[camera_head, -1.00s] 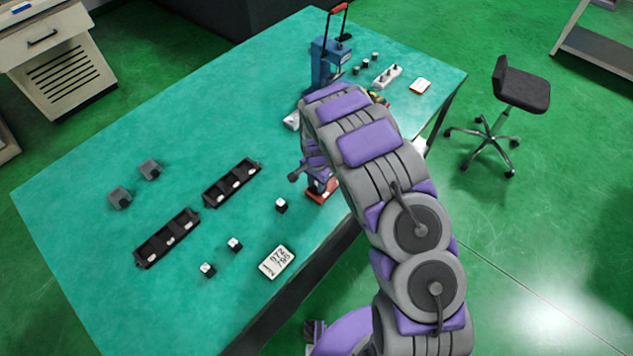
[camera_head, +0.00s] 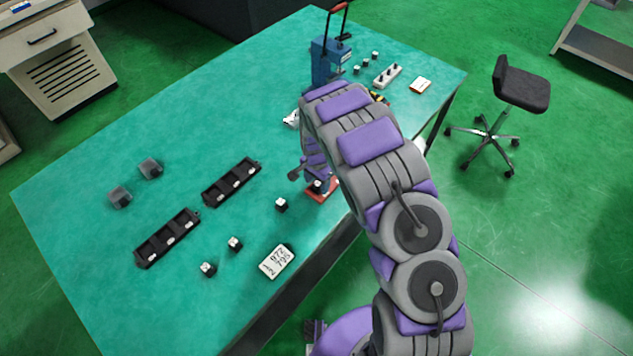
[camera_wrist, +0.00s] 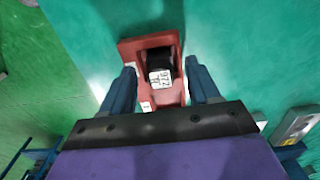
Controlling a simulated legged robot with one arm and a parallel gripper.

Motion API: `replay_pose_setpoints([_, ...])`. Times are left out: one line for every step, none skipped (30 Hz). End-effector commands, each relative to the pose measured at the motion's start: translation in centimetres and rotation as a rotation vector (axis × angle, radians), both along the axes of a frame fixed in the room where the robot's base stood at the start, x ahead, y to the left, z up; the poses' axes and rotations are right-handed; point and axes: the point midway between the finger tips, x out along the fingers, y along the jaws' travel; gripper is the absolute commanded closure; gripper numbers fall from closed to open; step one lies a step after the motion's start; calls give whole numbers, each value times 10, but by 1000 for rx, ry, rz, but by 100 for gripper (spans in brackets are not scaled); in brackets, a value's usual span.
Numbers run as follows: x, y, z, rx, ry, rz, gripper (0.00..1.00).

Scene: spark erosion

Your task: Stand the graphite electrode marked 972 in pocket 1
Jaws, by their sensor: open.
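A dark block with a white label that reads 972 (camera_wrist: 160,78) sits on a red holder (camera_wrist: 160,98) in the wrist view. In the head view the dark block (camera_head: 318,186) and the red holder (camera_head: 322,195) are near the table's front edge, partly under my arm. My gripper (camera_wrist: 163,82) is open, with one blue finger on each side of the block and visible gaps between. Two black pocket trays, the nearer (camera_head: 152,250) and the farther (camera_head: 214,194), lie left of it. Their pocket numbers are too small to read.
Small dark blocks with white tops (camera_head: 281,203), (camera_head: 235,243), (camera_head: 208,268) stand near a card with numbers (camera_head: 277,262). Two grey blocks (camera_head: 120,197), (camera_head: 150,168) are at the left. A blue press (camera_head: 326,62) stands at the back. Open table lies around the trays.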

Motion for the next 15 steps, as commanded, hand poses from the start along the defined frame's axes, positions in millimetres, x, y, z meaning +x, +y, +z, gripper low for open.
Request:
replay_pose_setpoints([1, 0, 8, 0, -1, 0, 39])
replay_pose_setpoints([0, 0, 13, 0, -1, 0, 39])
replay_pose_setpoints([1, 0, 20, 1, -2, 0, 39])
replay_pose_setpoints([1, 1, 27, 0, -3, 0, 39])
replay_pose_setpoints([1, 1, 34, 1, -5, 0, 39])
replay_pose_setpoints([2, 1, 43, 1, -7, 0, 39])
replay_pose_setpoints([2, 1, 50, 2, -8, 0, 39])
replay_pose_setpoints([2, 1, 57, 1, -7, 0, 39])
replay_pose_setpoints([2, 1, 65, 1, -6, 0, 39])
replay_pose_setpoints([2, 1, 72, 1, -4, 0, 39])
replay_pose_setpoints([2, 1, 79, 1, -3, 0, 39])
replay_pose_setpoints([2, 1, 88, 1, -5, 0, 39])
replay_pose_setpoints([3, 1, 95, 1, -7, 0, 39])
replay_pose_setpoints([3, 1, 102, 2, -8, 0, 39])
replay_pose_setpoints([3, 1, 111, 2, -8, 0, 39])
